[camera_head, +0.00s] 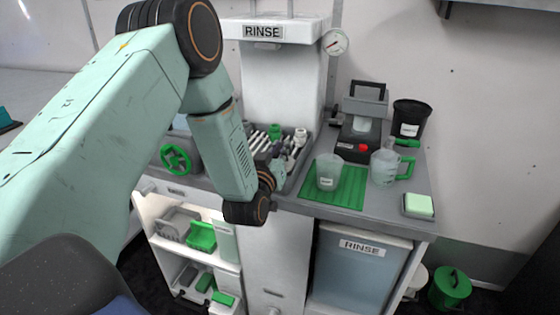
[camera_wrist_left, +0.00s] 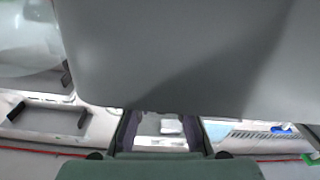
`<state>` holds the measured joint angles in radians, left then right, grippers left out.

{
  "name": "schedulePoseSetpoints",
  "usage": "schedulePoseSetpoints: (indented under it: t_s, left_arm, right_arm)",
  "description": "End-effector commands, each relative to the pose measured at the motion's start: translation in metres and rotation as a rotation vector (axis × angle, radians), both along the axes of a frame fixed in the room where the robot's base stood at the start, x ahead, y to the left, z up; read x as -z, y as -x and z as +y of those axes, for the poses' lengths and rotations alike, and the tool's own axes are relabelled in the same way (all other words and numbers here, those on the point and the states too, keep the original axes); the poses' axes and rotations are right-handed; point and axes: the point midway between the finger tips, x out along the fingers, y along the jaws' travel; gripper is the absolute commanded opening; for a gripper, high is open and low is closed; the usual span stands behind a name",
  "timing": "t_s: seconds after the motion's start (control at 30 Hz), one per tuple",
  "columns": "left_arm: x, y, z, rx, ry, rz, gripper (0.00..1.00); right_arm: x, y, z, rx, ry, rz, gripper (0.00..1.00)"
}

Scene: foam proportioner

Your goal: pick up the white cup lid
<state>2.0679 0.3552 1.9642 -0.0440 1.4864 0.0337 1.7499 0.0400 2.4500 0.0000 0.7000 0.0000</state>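I cannot clearly make out a white cup lid in either view. A translucent white cup (camera_head: 327,172) stands upright on a green mat (camera_head: 350,190) on the counter. My left gripper (camera_head: 276,165) is small and partly hidden behind its wrist, over the counter left of the mat, by a tray of fittings. In the left wrist view its two dark fingers (camera_wrist_left: 160,122) stand apart. A small pale shape shows between them, too unclear to name, and I see nothing gripped. My right gripper is in neither view.
A clear jug with a green handle (camera_head: 386,166), a black device (camera_head: 363,125), a black bucket (camera_head: 409,118) and a green-and-white block (camera_head: 418,205) stand on the right. A tray of fittings (camera_head: 290,150) lies under the rinse column (camera_head: 283,80). Open shelves are below left.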

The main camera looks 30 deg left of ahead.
Motion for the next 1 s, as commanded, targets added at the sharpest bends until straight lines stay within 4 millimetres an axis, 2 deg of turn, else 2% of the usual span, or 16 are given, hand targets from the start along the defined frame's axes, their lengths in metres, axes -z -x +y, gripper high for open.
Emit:
schedulePoseSetpoints:
  t_s: [0.17,0.63,0.77,1.0]
  left_arm:
    - [0.0,0.0,0.0,0.0,0.0,0.0,0.0]
    - [-0.003,0.0,0.0,0.0,0.0,0.001,0.0]
    - [-0.021,0.0,0.0,0.0,0.001,-0.002,0.0]
    - [-0.07,0.0,0.0,-0.001,0.001,-0.003,0.0]
  right_arm:
    - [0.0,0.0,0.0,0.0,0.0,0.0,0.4]
    - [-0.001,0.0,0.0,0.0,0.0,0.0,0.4]
    - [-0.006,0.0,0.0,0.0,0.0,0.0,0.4]
    - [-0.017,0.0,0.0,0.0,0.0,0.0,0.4]
